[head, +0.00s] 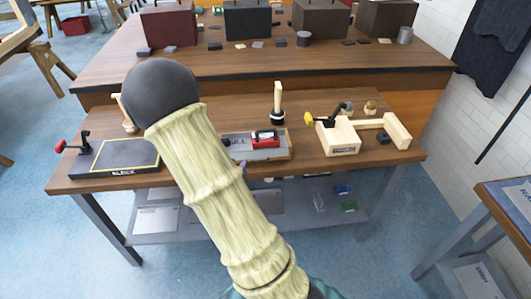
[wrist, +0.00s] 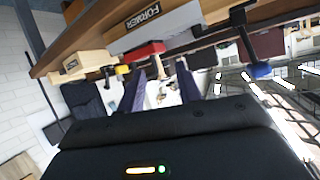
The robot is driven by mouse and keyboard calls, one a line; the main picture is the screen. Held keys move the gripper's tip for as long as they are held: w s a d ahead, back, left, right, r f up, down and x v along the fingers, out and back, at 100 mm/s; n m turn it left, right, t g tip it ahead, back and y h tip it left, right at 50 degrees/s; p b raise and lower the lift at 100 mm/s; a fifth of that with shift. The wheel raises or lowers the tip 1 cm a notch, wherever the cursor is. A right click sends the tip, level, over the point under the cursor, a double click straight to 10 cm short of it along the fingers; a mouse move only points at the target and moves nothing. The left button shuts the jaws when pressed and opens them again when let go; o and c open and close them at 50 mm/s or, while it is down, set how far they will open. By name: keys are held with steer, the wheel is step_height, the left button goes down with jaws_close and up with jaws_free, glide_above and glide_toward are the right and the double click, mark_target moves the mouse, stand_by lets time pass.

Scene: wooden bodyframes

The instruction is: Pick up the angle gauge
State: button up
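A small red boxy device with a dark face, which looks like the angle gauge (head: 265,139), sits on a grey board (head: 283,153) at the middle of the near bench. My arm's pale ribbed sleeve crosses in front and hides the board's left part. A black housing of mine fills the bottom of the wrist view.
A dark board labelled BLOCK (head: 115,157) with a red-knobbed clamp lies left on the bench. A wooden fixture (head: 340,136) with a yellow-knobbed clamp stands right. A brush-like upright tool (head: 278,103) stands behind the gauge. A second bench (head: 250,64) holds dark boxes behind.

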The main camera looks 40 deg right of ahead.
steer(key=s+d+h+b, duration=0.1)
steer(key=h, duration=0.1)
steer(key=s+d+f+m+h+b, duration=0.1)
steer(key=d+h, duration=0.1)
steer(key=s+d+f+h+b, duration=0.1)
steer(key=h+b, duration=0.1)
steer(key=shift+d+f+m, duration=0.25)
steer(key=shift+d+m, duration=0.05)
steer(key=shift+w, duration=0.1)
steer(key=p, duration=0.2)
glide_toward(275, 136)
steer(key=x, duration=0.5)
steer(key=shift+w+d, duration=0.15)
steer(key=shift+w, duration=0.1)
